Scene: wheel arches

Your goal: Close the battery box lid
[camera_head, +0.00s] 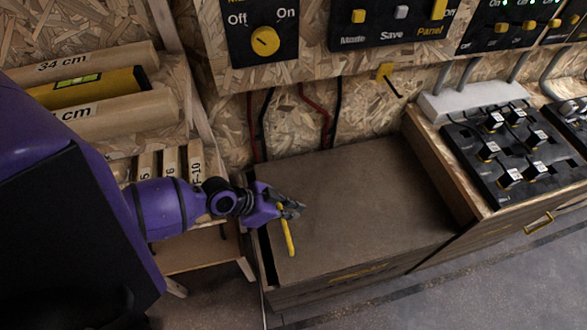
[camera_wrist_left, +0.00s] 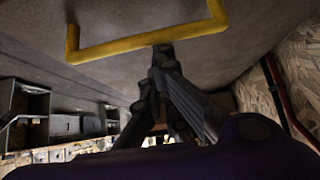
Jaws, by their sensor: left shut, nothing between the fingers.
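The battery box lid (camera_head: 360,190) is a broad brown panel in the middle of the head view. It lies flat or nearly flat over the box (camera_head: 330,286); a dark strip shows along its left edge, and I cannot tell whether it is fully down. A yellow bar handle (camera_head: 288,236) is at the lid's left side, and it also shows at the top of the left wrist view (camera_wrist_left: 150,41). My left gripper (camera_head: 298,208) is shut and empty, over the lid right by the handle. Its fingertips (camera_wrist_left: 163,52) appear close to the bar; contact is unclear. My right gripper is out of view.
A wooden shelf with labelled rolls (camera_head: 110,110) stands at the left. A cabinet with a black switch panel (camera_head: 515,155) adjoins the box on the right. Wall control panels (camera_head: 262,38) and cables (camera_head: 325,115) are behind. Grey floor (camera_head: 480,290) is clear in front.

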